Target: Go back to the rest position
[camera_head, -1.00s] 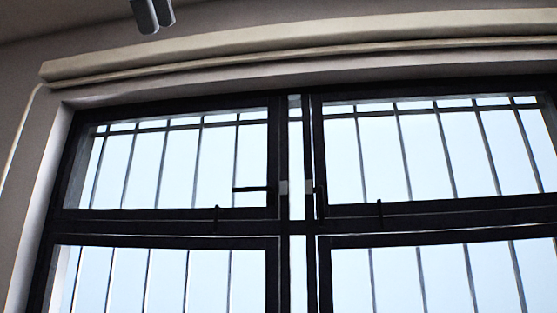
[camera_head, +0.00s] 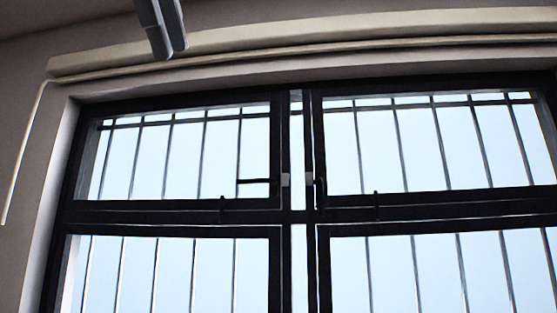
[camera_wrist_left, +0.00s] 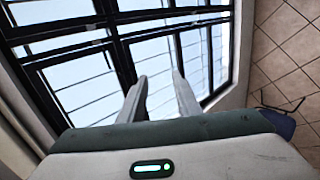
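My left gripper (camera_head: 171,50) shows at the top of the head view, left of centre, as two grey fingers pointing down in front of the wall above the window. In the left wrist view, the fingers of my left gripper (camera_wrist_left: 160,76) stand apart with a clear gap and nothing between them. The gripper is open and empty. My right gripper is in neither view.
A large dark-framed window (camera_head: 300,218) with bars fills most of the head view. A pale ledge (camera_head: 300,38) runs above it. In the left wrist view, a tiled floor (camera_wrist_left: 285,60) lies at the right, with a blue object (camera_wrist_left: 278,122) on it.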

